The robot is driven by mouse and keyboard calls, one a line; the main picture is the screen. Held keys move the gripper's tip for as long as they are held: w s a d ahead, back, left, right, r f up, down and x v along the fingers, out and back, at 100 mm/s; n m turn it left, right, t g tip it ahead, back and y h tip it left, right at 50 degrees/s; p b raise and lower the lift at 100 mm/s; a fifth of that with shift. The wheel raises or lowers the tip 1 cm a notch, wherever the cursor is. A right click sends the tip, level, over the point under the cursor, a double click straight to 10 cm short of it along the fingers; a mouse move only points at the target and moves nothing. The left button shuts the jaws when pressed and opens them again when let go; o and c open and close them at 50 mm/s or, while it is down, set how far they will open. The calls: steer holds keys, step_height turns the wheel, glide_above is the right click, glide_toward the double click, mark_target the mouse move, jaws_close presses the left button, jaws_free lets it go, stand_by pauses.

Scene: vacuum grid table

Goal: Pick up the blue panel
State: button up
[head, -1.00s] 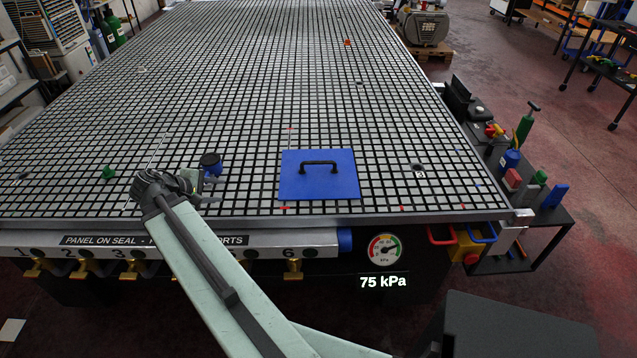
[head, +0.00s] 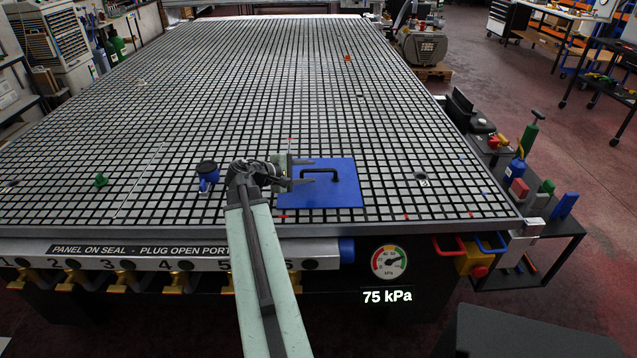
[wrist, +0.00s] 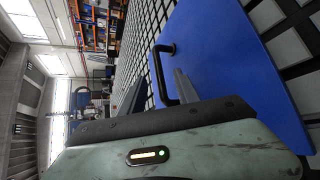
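The blue panel (head: 340,192) lies flat on the gridded table (head: 150,110) near its front edge, with a black bar handle (head: 320,172) on top. In the wrist view the blue panel (wrist: 225,60) fills the right side and its black handle (wrist: 163,75) shows near the middle. My gripper (head: 315,172) is at the panel's left part, pointing right, its two fingers apart. The fingertips are close to the left end of the handle. I cannot tell whether they touch it or how high they are above the panel.
A dark blue-and-black cup-like item (head: 208,173) stands left of my gripper, and a small green item (head: 101,180) is farther left. A gauge (head: 388,262) and a 75 kPa readout are on the table's front. A side shelf (head: 540,245) with bottles stands right.

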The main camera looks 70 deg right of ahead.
mark_target(315, 171)
steer(key=b+x, duration=0.1)
steer(key=x, duration=0.2)
steer(key=shift+w+d+f, duration=0.15)
steer(key=shift+d+f, duration=0.05)
steer(key=shift+d, duration=0.15)
steer(key=shift+r, duration=0.1)
jaws_close()
stand_by(0.8)
